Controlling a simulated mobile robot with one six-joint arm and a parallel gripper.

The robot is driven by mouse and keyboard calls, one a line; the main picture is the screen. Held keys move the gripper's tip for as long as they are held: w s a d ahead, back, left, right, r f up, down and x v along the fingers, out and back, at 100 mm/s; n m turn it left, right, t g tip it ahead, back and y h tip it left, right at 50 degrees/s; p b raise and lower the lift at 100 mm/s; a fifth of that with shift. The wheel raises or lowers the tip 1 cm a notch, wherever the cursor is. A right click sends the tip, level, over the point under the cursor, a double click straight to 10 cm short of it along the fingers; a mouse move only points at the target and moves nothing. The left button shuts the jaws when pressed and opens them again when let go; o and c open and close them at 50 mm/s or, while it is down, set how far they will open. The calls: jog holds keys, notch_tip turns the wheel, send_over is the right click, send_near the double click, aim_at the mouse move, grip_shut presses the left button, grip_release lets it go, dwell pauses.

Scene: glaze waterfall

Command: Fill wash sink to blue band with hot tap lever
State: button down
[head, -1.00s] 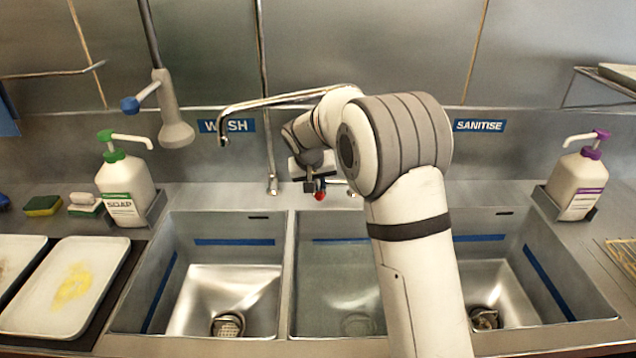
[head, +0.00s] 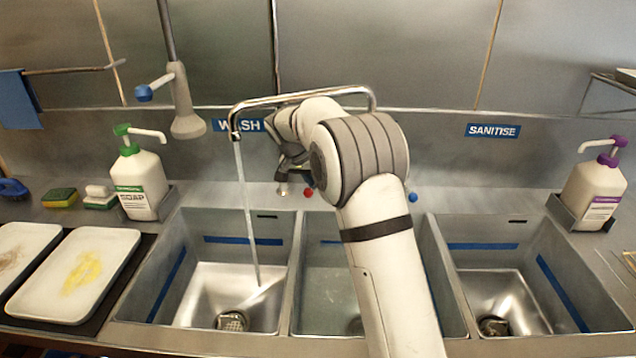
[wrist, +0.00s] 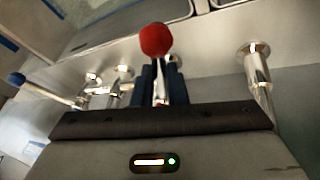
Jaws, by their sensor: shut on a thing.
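My gripper (wrist: 160,85) is shut on the hot tap lever (wrist: 159,65), just below its red knob (wrist: 155,40). In the head view the red knob (head: 308,192) shows behind the basins, beside my arm, which hides much of the tap. The spout (head: 236,122) reaches over the wash sink (head: 190,265), the left basin under the WASH sign (head: 237,125). A thin water stream (head: 248,215) falls from it onto the basin floor. The blue band (head: 243,240) runs high on the basin walls, above the visible floor. A strainer (head: 231,320) shows in the drain; I see no clear waterline.
The blue-knobbed lever (head: 412,197) stands right of my arm. The middle basin (head: 325,280) is partly hidden by my arm. The sanitise basin (head: 490,270) is at right. A soap bottle (head: 140,185) and trays (head: 75,275) stand left; a purple-topped bottle (head: 595,190) stands right.

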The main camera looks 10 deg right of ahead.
jog(key=c, duration=1.5)
grip_release()
jog(key=shift+o, duration=0.2)
jog(key=p+v, duration=0.4)
jog(key=v, duration=0.4)
jog(key=shift+c, duration=0.4)
